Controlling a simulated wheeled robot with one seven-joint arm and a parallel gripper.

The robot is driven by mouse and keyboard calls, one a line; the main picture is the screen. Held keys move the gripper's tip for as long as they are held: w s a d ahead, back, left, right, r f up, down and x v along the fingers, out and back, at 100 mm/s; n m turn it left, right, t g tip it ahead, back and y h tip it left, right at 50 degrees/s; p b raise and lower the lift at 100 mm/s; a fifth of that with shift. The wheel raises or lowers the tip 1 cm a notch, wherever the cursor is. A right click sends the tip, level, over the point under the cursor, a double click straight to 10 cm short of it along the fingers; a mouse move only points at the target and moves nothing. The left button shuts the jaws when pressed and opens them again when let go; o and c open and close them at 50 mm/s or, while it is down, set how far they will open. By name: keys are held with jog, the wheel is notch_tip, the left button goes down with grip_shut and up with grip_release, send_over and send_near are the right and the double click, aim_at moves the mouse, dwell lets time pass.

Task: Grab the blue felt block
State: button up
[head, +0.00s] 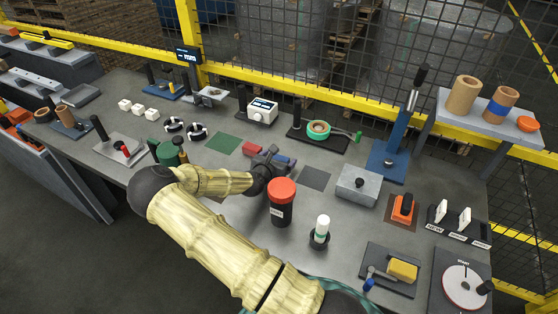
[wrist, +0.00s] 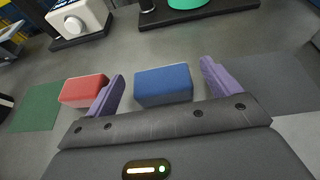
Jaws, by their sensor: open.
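The blue felt block (wrist: 163,85) lies on the grey bench in the wrist view, between and just beyond the two purple fingers of my gripper (wrist: 163,88). The fingers are apart, with nothing held between them. The left finger stands in the gap between the blue block and a red block (wrist: 84,90). The right finger is clear of the blue block's right side.
The red block (head: 252,148) lies left of the blue one, near a green mat (head: 223,143). A dark grey mat (head: 315,178) is to the right. A red-lidded jar (head: 281,203) stands close in front of my gripper. A white device (head: 262,109) and a tape stand (head: 318,133) are behind.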

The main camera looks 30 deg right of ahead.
aim_at(279, 158)
jog(key=shift+x, duration=1.55)
jog(key=c, duration=1)
jog(key=shift+c, duration=0.2)
notch_tip(279, 158, up, 10)
jog(key=shift+s+f+b, duration=0.1)
jog(key=shift+s+b, duration=0.05)
jog(key=shift+b, duration=0.4)
